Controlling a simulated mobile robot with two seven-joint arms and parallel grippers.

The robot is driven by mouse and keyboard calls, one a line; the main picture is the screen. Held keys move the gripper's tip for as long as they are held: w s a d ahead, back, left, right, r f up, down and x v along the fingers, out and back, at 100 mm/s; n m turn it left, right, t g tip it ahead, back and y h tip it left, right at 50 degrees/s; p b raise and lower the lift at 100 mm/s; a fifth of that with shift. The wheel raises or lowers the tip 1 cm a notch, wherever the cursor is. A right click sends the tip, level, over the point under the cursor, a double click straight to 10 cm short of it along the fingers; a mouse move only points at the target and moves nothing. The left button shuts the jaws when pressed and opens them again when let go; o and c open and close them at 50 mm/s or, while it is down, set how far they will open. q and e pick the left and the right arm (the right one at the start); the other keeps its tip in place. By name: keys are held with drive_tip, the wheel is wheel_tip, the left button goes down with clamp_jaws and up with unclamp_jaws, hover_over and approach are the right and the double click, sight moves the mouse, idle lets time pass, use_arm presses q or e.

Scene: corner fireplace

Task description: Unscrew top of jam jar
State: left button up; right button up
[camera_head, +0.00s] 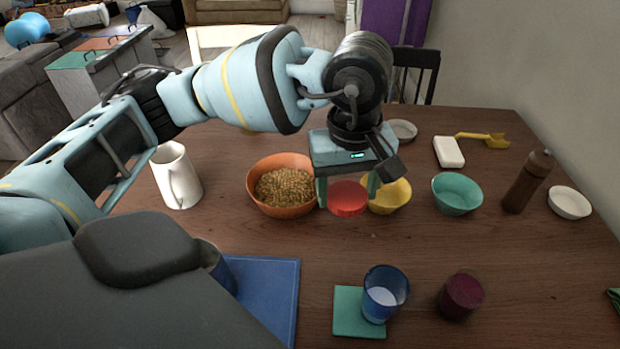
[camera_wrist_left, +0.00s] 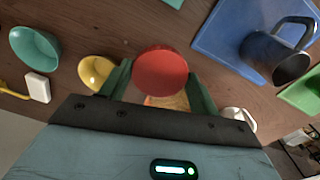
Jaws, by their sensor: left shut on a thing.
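My left gripper (camera_head: 348,192) is shut on a round red lid (camera_head: 348,200), held above the table in front of the orange bowl and the yellow bowl. The lid also shows between the fingers in the left wrist view (camera_wrist_left: 160,72). A dark red jar (camera_head: 461,297), which looks like the jam jar, stands upright on the table at the lower right in the head view, apart from the gripper. No red lid shows on its top. My right gripper is not in view.
An orange bowl of cereal (camera_head: 282,205), a yellow bowl (camera_head: 392,195) and a teal bowl (camera_head: 457,193) stand near the gripper. A blue glass (camera_head: 386,291) is on a green coaster (camera_head: 347,325). A brown bottle (camera_head: 527,182) and a white pitcher (camera_head: 176,176) stand farther out.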

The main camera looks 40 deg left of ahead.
sight(357, 183)
use_arm(q)
drive_tip(key=w+n, duration=0.2)
drive_tip(key=n, duration=0.1)
drive_tip(key=w+n, duration=0.1)
drive_tip(key=n, duration=0.1)
drive_tip(key=shift+w+a+f, duration=0.15)
drive_tip(key=shift+w+f, duration=0.05)
drive_tip(key=shift+f, duration=0.05)
drive_tip(key=shift+w+a+f+n+p, duration=0.3)
drive_tip(key=shift+w+a+f+n, duration=0.55)
drive_tip(key=shift+f+n, duration=2.5)
drive_tip(key=shift+w+a+f+n+p, duration=0.45)
drive_tip(key=shift+w+f+n, duration=0.55)
drive_tip(key=shift+f+n, duration=2.3)
drive_tip(key=shift+w+a+f+n+p, duration=0.2)
drive_tip(key=shift+w+a+f+n, duration=1.2)
drive_tip(key=shift+n, duration=3.35)
drive_tip(key=shift+s+d+f, duration=0.45)
drive_tip(key=shift+d+f, duration=0.1)
drive_tip(key=shift+d, duration=0.05)
drive_tip(key=shift+f, duration=0.15)
drive_tip(key=o, duration=1.1)
